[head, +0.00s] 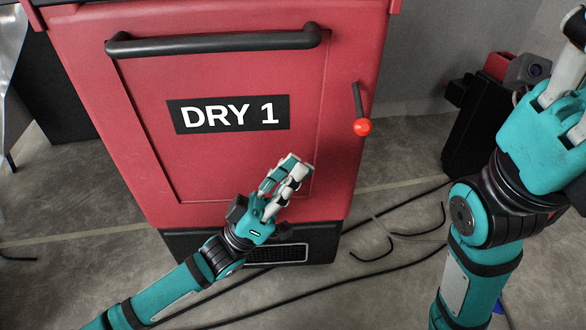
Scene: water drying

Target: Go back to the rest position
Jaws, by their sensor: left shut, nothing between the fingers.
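My left gripper (293,167) is in front of the lower right part of a red machine's door. Its fingers are closed together with nothing between them, pointing up and to the right. I cannot tell whether it touches the door. My right arm rises at the right side of the view, close to the camera. Its gripper (568,80) is partly cut off by the right edge, so I cannot tell whether it is open or shut.
The red machine (230,165) is labelled DRY 1. It has a black bar handle (215,42) across the top and a lever with a red knob (362,127) at the right. Black cables (385,262) lie on the grey floor. Dark equipment (475,125) stands behind my right arm.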

